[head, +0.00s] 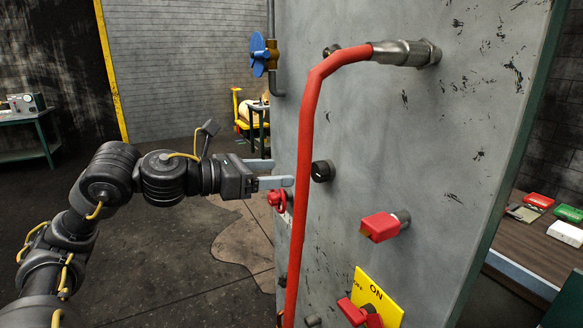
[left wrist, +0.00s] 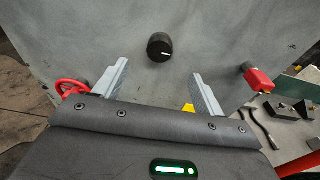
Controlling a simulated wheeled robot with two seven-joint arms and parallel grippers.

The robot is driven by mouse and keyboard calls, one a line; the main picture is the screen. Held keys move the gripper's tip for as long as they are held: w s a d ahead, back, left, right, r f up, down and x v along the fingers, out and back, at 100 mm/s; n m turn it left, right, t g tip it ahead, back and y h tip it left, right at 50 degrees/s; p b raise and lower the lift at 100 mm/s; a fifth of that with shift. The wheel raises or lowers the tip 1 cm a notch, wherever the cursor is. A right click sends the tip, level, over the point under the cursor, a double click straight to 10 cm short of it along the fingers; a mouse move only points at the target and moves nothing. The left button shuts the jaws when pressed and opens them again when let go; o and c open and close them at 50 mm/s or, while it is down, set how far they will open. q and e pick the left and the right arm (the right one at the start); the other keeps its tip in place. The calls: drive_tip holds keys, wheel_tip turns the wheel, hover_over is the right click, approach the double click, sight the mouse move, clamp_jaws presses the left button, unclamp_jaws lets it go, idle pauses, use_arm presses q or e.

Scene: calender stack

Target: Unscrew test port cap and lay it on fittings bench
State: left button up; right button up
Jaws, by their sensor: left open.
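A round black cap (head: 322,171) with a white mark sticks out from the grey panel (head: 440,130), to the right of the red hose in the head view. I take it for the test port cap. It also shows in the left wrist view (left wrist: 160,47), ahead of and between the fingers. My left gripper (head: 283,173) is open and empty, pointing at the panel just short of the cap, apart from it. A brown-topped bench (head: 533,250) stands at the lower right behind the panel; I cannot tell if it is the fittings bench. My right gripper is out of view.
A red hose (head: 309,150) hangs down the panel close to the gripper. A red round handle (head: 276,199) sits just below the fingers. A red block handle (head: 380,227) and a yellow ON/OFF plate (head: 377,297) are lower right. A blue valve (head: 263,54) is above.

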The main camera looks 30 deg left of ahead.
sight(314, 169)
use_arm(q)
drive_tip(key=p+x, duration=0.3)
drive_tip(key=x, duration=0.5)
drive_tip(key=shift+w+d, duration=0.1)
drive_tip(key=shift+d, duration=0.05)
drive_tip(key=shift+w+d+f, duration=0.15)
drive_tip(key=shift+w+d, duration=0.1)
drive_tip(key=shift+w, duration=0.2)
drive_tip(key=c, duration=1)
drive_tip(key=shift+a+n+p, duration=0.1)
drive_tip(key=shift+n+p, duration=0.3)
drive_tip(key=shift+n, duration=0.6)
drive_tip(key=shift+n+h, duration=0.4)
drive_tip(key=shift+n, duration=0.3)
drive_tip(key=shift+g, duration=0.3)
drive_tip(key=shift+a+n, duration=0.1)
drive_tip(key=shift+n, duration=0.3)
